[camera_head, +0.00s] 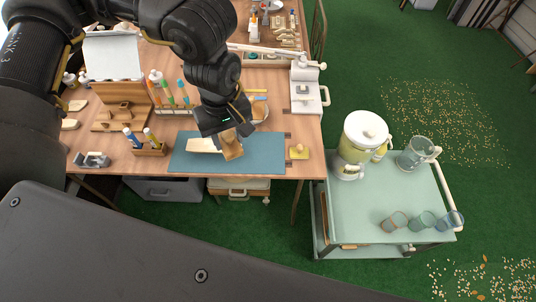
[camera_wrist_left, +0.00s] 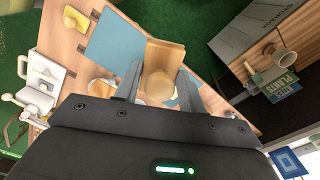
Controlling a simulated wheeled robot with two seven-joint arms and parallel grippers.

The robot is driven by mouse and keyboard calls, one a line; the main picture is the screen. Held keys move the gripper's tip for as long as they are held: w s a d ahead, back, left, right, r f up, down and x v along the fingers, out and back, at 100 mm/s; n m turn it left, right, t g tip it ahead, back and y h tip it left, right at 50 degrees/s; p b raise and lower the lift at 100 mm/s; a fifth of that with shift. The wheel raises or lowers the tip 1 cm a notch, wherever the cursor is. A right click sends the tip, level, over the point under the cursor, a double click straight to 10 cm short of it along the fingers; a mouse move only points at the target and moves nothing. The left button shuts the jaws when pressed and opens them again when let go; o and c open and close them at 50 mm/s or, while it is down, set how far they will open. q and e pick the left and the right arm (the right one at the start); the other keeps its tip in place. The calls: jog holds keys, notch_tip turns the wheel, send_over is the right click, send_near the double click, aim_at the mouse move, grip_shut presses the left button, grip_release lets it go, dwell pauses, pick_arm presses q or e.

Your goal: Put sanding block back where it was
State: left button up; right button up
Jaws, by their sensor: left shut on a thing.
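The sanding block, a tan wooden block with a round knob (camera_head: 232,150), is held over the blue-grey mat (camera_head: 265,162) on the workbench. My left gripper (camera_head: 228,131) is shut on it. In the left wrist view the block (camera_wrist_left: 165,50) sits between the two fingers (camera_wrist_left: 158,88), its knob facing the camera. I cannot tell whether its underside touches the mat. A pale wooden piece (camera_head: 200,145) lies on the mat just left of the block. My right gripper is not in view.
A yellow knobbed piece (camera_head: 298,153) lies right of the mat. A holder with bottles (camera_head: 150,148) and a metal tool (camera_head: 92,159) stand to the left. A white clamp-like device (camera_head: 306,92) is at the right edge. A green cart (camera_head: 395,205) with a dispenser stands beside the bench.

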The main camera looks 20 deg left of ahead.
pick_arm(q)
jog(key=w+d+f+n+b, duration=0.1)
jog(key=d+f+n+b, duration=0.3)
jog(key=n, duration=0.9)
jog(key=w+d+f+n+b, duration=0.1)
jog(key=d+f+n+b, duration=0.25)
jog(key=d+n, duration=0.65)
jog(key=w+a+f+n, duration=0.1)
jog(key=w+a+f, duration=0.1)
jog(key=w+f, duration=0.1)
jog(key=w+a+f+n+p, duration=0.1)
jog(key=w+a+f, duration=0.2)
jog(key=w, duration=0.2)
jog(key=w+a+f+n+p, duration=0.1)
jog(key=w+a+f, duration=0.2)
jog(key=w+f, duration=0.1)
jog(key=shift+a, duration=0.15)
jog(key=shift+w+a+f+p, duration=0.1)
jog(key=shift+w+f+p, duration=0.1)
jog(key=shift+f, duration=0.75)
jog(key=shift+w+a+f+p, duration=0.1)
jog(key=shift+f+p, duration=0.1)
jog(key=shift+f, duration=0.75)
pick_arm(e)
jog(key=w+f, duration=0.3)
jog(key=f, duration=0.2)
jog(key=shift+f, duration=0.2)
